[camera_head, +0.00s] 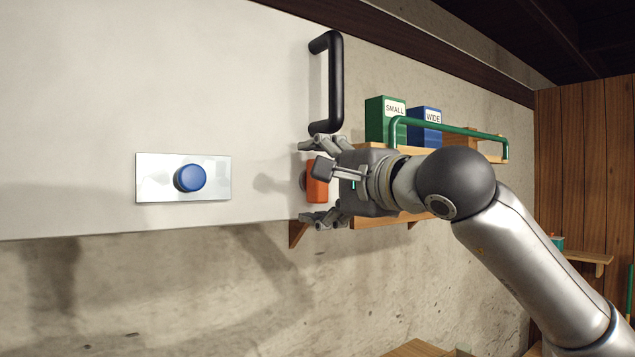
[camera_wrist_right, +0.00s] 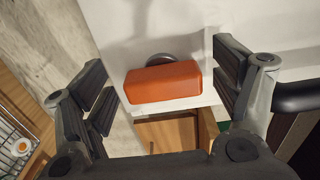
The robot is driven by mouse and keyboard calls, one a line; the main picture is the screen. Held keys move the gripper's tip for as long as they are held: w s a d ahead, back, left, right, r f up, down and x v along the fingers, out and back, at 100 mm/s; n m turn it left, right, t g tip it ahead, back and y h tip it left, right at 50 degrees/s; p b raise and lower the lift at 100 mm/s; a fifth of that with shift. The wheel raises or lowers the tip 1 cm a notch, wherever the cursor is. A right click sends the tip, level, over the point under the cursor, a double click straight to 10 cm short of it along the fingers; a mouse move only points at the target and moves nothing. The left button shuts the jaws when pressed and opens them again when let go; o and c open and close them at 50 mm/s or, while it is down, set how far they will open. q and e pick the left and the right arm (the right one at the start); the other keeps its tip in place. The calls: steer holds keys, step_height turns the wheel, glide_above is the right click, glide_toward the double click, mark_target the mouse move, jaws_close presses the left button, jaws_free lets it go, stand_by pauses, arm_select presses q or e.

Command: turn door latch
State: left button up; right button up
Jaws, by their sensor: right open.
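The door latch is an orange block (camera_head: 317,183) on the right edge of the white door panel (camera_head: 80,90), below a black bar handle (camera_head: 335,85). My right gripper (camera_head: 312,180) is open in front of the latch, one finger above it and one below. In the right wrist view the orange latch (camera_wrist_right: 163,82) lies between the two open fingers of the right gripper (camera_wrist_right: 165,90). A gap shows on each side, and a round grey mount shows behind the latch. My left gripper is not in view.
A blue knob (camera_head: 189,178) on a shiny plate is left of the latch. Right of the door, a wooden shelf with a green rail (camera_head: 455,128) holds a green box (camera_head: 384,118) marked SMALL and a blue box (camera_head: 425,115) marked WIDE, close behind my right wrist.

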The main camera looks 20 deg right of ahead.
steer(key=v, duration=1.2)
